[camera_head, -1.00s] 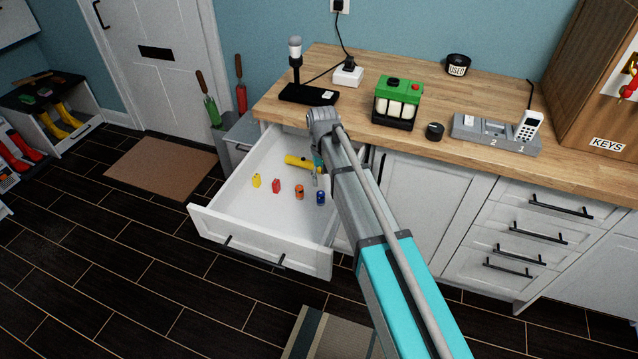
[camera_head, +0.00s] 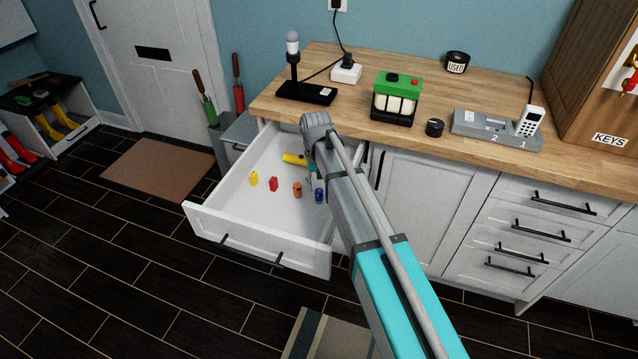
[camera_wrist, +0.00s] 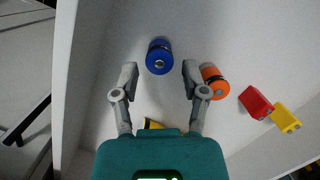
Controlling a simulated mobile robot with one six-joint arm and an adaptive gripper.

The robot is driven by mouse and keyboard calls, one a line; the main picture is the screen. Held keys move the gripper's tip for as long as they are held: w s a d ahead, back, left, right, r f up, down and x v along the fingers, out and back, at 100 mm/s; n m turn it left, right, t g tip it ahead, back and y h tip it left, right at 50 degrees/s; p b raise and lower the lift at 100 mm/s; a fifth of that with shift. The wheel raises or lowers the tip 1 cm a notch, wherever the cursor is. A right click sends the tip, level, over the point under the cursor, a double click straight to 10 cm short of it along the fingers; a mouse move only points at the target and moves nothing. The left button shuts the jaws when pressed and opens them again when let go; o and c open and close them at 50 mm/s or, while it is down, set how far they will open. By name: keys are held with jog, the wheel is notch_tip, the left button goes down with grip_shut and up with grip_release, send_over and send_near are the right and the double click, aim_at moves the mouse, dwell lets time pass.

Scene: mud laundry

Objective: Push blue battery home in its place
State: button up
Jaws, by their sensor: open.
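The blue battery (camera_wrist: 158,57) stands in the open drawer (camera_head: 203,222), near its right wall; it also shows in the head view (camera_head: 319,195). My gripper (camera_wrist: 158,75) is open, its two fingers on either side of the blue battery's near side, with a gap to each. In the head view my arm hides most of the gripper. An orange battery (camera_wrist: 212,80) stands just right of the right finger. A yellow object (camera_wrist: 153,124) shows partly behind my gripper's body; in the head view it lies at the drawer's back (camera_head: 293,159).
A red block (camera_wrist: 255,102) and a yellow block (camera_wrist: 285,118) stand farther along the drawer. On the counter (camera_head: 440,90) are a green-topped device (camera_head: 398,82), a lamp-like device (camera_head: 293,46), a grey dock (camera_head: 484,125) and a "USED" tub (camera_head: 457,62).

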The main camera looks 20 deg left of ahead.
aim_at(319, 189)
jog(key=shift+b+x, duration=0.6)
jog(key=shift+x, duration=0.35)
grip_shut()
jog(key=shift+s+d+p+v, duration=0.1)
jog(key=shift+s+p+v, duration=0.1)
jog(key=shift+p+v, duration=0.8)
jog(key=shift+s+d+p+v, duration=0.1)
jog(key=shift+s+p+v, duration=0.1)
jog(key=shift+p+v, duration=0.85)
jog(key=shift+s+d+p+v, duration=0.1)
jog(key=shift+s+p+v, duration=0.1)
jog(key=shift+p+v, duration=0.8)
jog(key=shift+r, duration=0.2)
jog(key=p+v, duration=0.2)
jog(key=s+p+v, duration=0.1)
jog(key=p+v, duration=0.1)
jog(key=p, duration=0.1)
jog(key=shift+d+r, duration=0.3)
jog(key=shift+r, duration=0.2)
